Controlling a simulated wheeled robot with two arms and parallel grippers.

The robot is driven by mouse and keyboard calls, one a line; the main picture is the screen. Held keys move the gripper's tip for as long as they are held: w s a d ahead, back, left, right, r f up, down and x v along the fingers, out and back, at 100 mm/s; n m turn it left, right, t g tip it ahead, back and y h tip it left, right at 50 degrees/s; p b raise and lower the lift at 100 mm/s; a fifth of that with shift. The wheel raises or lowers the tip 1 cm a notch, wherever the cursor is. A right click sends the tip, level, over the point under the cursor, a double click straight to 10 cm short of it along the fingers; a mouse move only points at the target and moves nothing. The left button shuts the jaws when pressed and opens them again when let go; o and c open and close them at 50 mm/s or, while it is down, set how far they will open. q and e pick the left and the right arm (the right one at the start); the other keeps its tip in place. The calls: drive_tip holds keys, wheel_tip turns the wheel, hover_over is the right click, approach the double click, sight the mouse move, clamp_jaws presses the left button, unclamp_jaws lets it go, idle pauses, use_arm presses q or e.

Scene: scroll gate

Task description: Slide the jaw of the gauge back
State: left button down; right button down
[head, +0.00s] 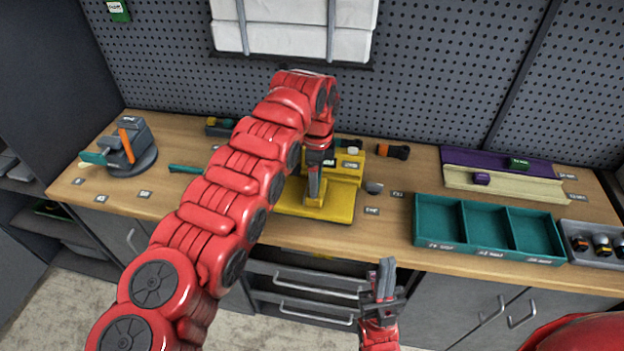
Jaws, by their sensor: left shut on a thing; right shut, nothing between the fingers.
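A yellow fixture (340,212) with a flat base and a raised block stands at the middle of the bench; it looks like the gauge. My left gripper (314,194) reaches down over it from above, with its fingers shut at the fixture. The gripper and arm cover much of the fixture, so the jaw and the exact part held cannot be made out. My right gripper (385,272) is shut and empty, pointing up in front of the bench's front edge, apart from the fixture.
A teal three-compartment tray (490,250) and a grey tray with several knobs (590,226) lie to the right. A purple and cream rail (500,180) lies behind them. A grey vise-like device (130,150) stands at the left. A black and orange cylinder (393,151) lies behind the fixture.

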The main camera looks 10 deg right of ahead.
use_arm(q)
drive_tip(key=shift+c, duration=1.3)
unclamp_jaws()
drive_tip(key=shift+s+d, duration=0.1)
drive_tip(key=shift+d, duration=0.1)
drive_tip(key=shift+o, duration=1.3)
drive_tip(key=shift+d, duration=0.15)
drive_tip(key=shift+r, duration=0.25)
wheel_tip(320, 180, up, 2)
drive_tip(key=shift+r+b, duration=0.15)
drive_tip(key=shift+b, duration=0.45)
wheel_tip(320, 180, up, 4)
drive_tip(key=r+p, duration=0.1)
wheel_tip(320, 180, up, 10)
drive_tip(key=p, duration=1)
hover_over(319, 188)
drive_tip(key=shift+w+f, duration=0.15)
drive_tip(key=shift+w, duration=0.05)
drive_tip(key=shift+f+b, duration=0.1)
drive_tip(key=shift+b, duration=0.2)
